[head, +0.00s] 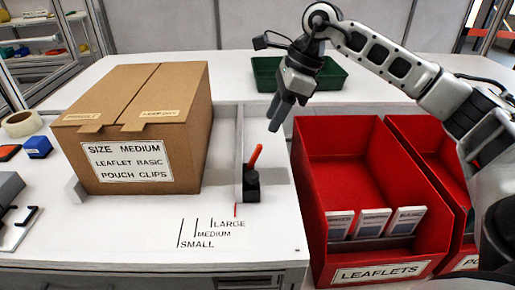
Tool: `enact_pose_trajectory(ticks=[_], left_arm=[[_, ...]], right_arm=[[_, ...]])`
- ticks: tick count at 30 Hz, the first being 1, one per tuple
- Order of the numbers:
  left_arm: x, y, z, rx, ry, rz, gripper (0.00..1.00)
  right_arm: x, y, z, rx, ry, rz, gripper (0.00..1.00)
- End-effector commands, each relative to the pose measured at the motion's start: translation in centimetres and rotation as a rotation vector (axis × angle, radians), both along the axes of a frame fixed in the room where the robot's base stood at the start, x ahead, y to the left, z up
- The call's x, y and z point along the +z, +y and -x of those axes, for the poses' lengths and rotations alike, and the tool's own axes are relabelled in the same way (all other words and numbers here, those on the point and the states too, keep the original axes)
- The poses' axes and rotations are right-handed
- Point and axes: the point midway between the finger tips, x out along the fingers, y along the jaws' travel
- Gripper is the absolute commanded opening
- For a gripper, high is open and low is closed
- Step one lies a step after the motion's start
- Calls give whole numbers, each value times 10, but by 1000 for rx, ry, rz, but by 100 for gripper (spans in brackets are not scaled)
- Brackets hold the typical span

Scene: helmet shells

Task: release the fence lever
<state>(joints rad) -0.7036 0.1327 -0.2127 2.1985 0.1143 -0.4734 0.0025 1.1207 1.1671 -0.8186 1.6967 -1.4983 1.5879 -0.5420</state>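The fence lever (255,157) is an orange-red handle, tilted a little to the right at its top. It rises from a black block (251,187) at the near end of the grey fence (239,150). The fence stands right of the cardboard box (135,125), with a gap between them. My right gripper (275,122) points down above and slightly right of the lever, apart from it. I see nothing held, but its finger gap is not clear from this angle. My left gripper is out of view.
A printed scale (205,234) reads small, medium and large; a thin red pointer (236,210) is right of its lines. A red leaflets bin (345,160) stands right of the fence. A green tray (265,75) is behind. Tape (22,123) lies far left.

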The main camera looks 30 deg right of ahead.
Motion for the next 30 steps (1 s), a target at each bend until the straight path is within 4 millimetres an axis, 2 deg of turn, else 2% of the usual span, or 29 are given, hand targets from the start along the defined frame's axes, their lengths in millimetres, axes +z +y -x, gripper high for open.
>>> enact_pose_trajectory(ticks=[1, 6, 12, 18, 26, 27, 30], left_arm=[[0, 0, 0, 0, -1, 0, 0], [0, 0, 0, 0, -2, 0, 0], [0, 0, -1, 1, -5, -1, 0], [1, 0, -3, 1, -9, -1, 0], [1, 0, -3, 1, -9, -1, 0], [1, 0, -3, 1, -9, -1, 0], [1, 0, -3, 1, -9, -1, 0]], right_arm=[[-12, 4, -2, 1, 3, 0, 36], [-46, 17, -9, 2, 4, -2, 36], [-74, 27, -16, 1, 1, -3, 36], [-87, 32, -19, 0, 0, -2, 36], [-89, 32, -19, 0, 0, -2, 36], [-88, 32, -19, 0, 0, -2, 34], [-88, 32, -19, 0, -1, -2, 6]])
